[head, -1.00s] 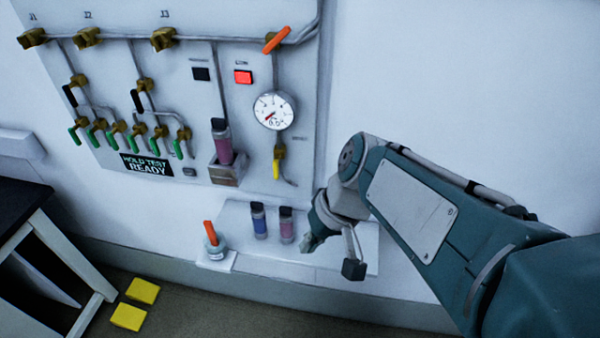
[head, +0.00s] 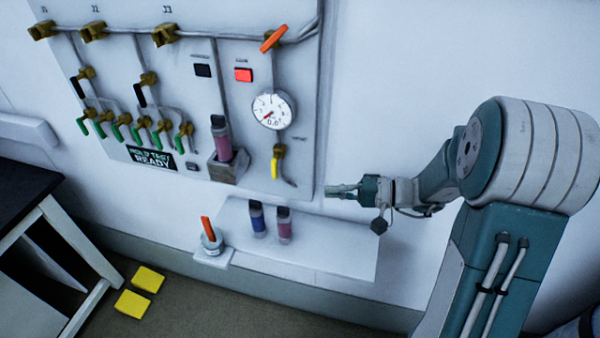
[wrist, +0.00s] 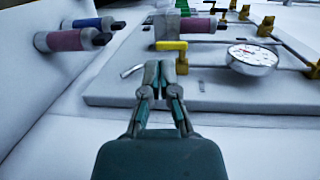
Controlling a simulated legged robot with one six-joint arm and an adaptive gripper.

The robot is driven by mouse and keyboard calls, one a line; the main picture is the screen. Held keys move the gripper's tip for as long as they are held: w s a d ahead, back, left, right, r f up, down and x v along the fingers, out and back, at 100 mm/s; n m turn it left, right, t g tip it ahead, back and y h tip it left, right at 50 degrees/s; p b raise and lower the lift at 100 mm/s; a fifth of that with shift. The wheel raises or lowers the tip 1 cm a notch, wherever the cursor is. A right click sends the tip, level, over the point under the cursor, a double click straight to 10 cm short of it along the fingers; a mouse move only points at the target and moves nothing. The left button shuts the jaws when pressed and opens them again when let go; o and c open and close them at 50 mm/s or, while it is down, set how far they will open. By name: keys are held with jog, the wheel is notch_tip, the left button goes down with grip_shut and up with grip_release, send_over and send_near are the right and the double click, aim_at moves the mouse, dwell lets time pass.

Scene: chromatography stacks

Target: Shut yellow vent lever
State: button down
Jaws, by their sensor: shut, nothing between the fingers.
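The yellow vent lever (head: 274,167) hangs downward from a brass valve (head: 279,150) below the round gauge (head: 271,110) on the wall panel. In the wrist view the yellow lever (wrist: 170,45) lies just beyond my fingertips, near the bent pipe end (wrist: 131,71). My gripper (head: 329,190) is to the right of the lever and slightly lower in the head view, pointing left. In the wrist view my gripper (wrist: 160,66) has its fingers together and empty. It appears apart from the lever. The fingers partly cover the valve area in the wrist view.
An orange lever (head: 274,39) sits above the gauge.

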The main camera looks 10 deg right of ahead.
aim_at(277, 173)
jog(key=w+d+t, duration=0.1)
jog(key=w+d+f+m+t, duration=0.1)
jog(key=d, duration=0.1)
jog(key=shift+w+d+f, duration=0.1)
jog(key=shift+d, duration=0.15)
jog(key=shift+a, duration=0.2)
jog(key=x, duration=1.4)
jog(key=shift+w+r, duration=0.1)
jog(key=shift+r, duration=0.25)
